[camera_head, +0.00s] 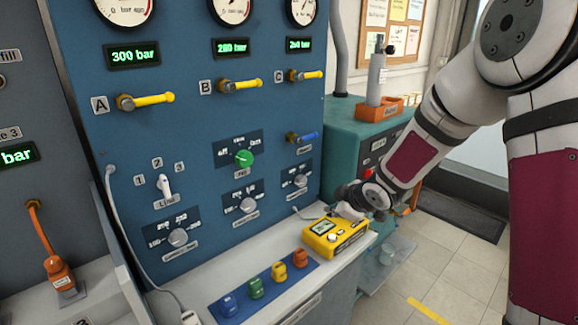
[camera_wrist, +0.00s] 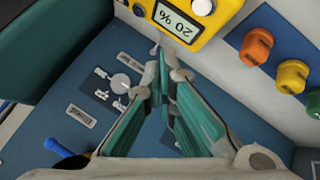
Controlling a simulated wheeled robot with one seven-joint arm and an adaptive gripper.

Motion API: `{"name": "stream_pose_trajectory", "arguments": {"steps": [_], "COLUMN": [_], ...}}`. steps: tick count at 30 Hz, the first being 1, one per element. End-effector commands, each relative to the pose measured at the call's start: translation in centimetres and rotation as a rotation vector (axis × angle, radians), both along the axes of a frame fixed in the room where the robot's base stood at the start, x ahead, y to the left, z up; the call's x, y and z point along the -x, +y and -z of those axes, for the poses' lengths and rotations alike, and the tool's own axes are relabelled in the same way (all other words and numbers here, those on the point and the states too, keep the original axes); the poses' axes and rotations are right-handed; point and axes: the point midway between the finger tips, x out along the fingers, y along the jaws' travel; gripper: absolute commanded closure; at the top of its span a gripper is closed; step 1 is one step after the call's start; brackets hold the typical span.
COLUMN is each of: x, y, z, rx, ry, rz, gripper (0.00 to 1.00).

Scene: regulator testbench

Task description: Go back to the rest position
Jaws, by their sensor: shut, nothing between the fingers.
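My gripper (camera_wrist: 162,75) is shut and empty. In the wrist view its two fingers meet in front of the blue panel, just below the yellow meter. In the head view the end of my arm is at the right side of the bench, close behind the yellow meter (camera_head: 337,236), and the fingertips are hidden there. The meter also shows at the top of the wrist view (camera_wrist: 199,18), its display reading about 20 %. I cannot tell whether the fingers touch the meter or the panel.
The blue panel (camera_head: 200,100) carries gauges, yellow levers, a blue lever (camera_head: 302,137) and several knobs. Coloured plugs stand on a blue strip (camera_head: 240,300) on the bench. A teal cabinet (camera_head: 345,140) with an orange tray (camera_head: 378,108) stands behind my arm. Floor at right is open.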

Motion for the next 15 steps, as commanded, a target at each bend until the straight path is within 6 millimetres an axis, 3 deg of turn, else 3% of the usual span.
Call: {"name": "stream_pose_trajectory", "arguments": {"steps": [4,8,15], "x": [2.1,5.7,14.4], "y": [-1.5,-3.0,-4.7], "z": [-4.1,-8.2,-14.3], "rx": [0.033,0.048,0.006], "ry": [0.020,0.057,0.131], "rz": [0.107,0.249,0.512], "gripper": [1.00,1.00,1.00]}}
